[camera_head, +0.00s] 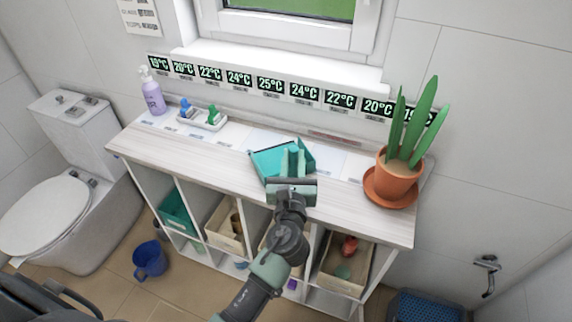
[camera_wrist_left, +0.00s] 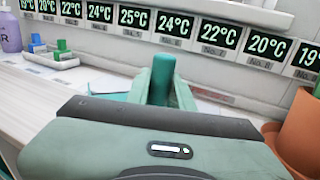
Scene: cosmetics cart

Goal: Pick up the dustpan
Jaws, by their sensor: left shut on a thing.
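The teal dustpan (camera_head: 268,164) is on the pale wooden top of the shelf unit, near the middle, below the row of temperature labels. My left gripper (camera_head: 292,172) reaches in from the front and is shut on the dustpan at its handle side. In the left wrist view the teal handle (camera_wrist_left: 162,78) stands up just beyond the gripper body, which hides the fingertips and most of the pan. I cannot tell whether the pan still touches the top. My right gripper is not in view.
A potted plant (camera_head: 397,178) stands to the right. A small white tray (camera_head: 203,124) with blue and green items and a purple bottle (camera_head: 152,94) stand to the left. The wall and window are close behind.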

